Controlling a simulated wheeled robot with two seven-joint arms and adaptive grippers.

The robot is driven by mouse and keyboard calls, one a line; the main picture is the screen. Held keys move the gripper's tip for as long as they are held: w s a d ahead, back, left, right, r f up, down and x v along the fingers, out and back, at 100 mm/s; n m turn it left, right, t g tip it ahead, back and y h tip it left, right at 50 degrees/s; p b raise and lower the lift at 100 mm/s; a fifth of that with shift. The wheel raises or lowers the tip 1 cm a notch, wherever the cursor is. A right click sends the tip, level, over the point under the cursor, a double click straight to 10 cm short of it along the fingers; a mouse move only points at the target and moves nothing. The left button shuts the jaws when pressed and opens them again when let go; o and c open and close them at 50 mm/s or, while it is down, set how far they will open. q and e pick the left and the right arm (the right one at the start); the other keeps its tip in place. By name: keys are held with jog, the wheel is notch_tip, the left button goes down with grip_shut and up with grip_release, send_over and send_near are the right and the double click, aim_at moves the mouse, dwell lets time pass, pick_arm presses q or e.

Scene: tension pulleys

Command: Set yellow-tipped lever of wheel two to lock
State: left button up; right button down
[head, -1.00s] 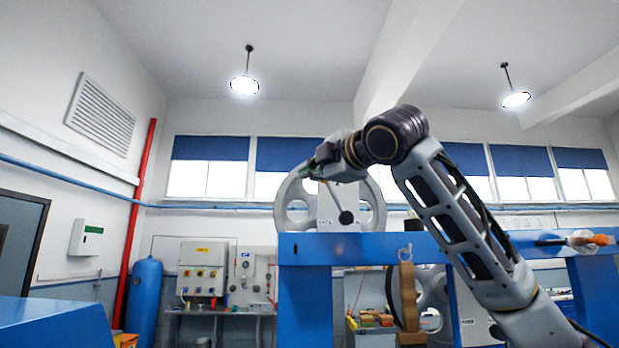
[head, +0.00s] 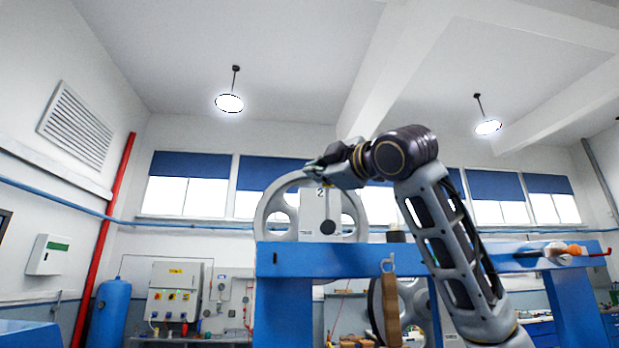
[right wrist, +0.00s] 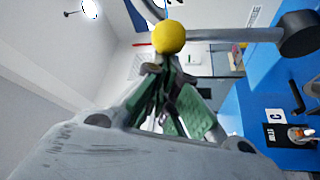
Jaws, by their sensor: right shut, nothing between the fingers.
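Wheel two (head: 276,206) is a grey spoked wheel on top of a blue frame, with a white plate (head: 312,206) marked 2. Its lever (head: 326,200) hangs almost straight down in the head view, ending in a dark round weight (head: 328,227). In the right wrist view the lever rod (right wrist: 235,35) runs from a yellow ball tip (right wrist: 168,37) to the dark weight (right wrist: 298,35). My right gripper (head: 314,171) is shut and empty at the lever's upper end. Its green-padded fingers (right wrist: 168,85) are close to the yellow tip; contact is unclear. The head view hides the tip.
The blue frame beam (head: 310,260) runs below the wheel. A brown block (head: 392,310) hangs from it by a shackle, with another grey wheel (head: 412,300) behind. Open air lies left of the wheel.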

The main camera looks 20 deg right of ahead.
pick_arm(q)
jog(key=shift+f+b, duration=1.6)
jog(key=shift+f, duration=0.1)
pick_arm(e)
jog(key=shift+s+d+f+m+t+h, duration=0.1)
jog(key=shift+s+d+m+t+h, duration=0.25)
jog(key=shift+d+m, duration=0.6)
jog(key=shift+s+d+r+m+t+h, duration=0.1)
jog(key=shift+s+d+m+t+h, duration=0.15)
jog(key=shift+d+m, duration=0.7)
jog(key=shift+s+d+f+m+t+h, duration=0.1)
jog(key=shift+s+d+m+t+h, duration=0.25)
jog(key=shift+d+m, duration=0.6)
jog(key=shift+w, duration=0.1)
pick_arm(q)
jog(key=shift+r, duration=0.15)
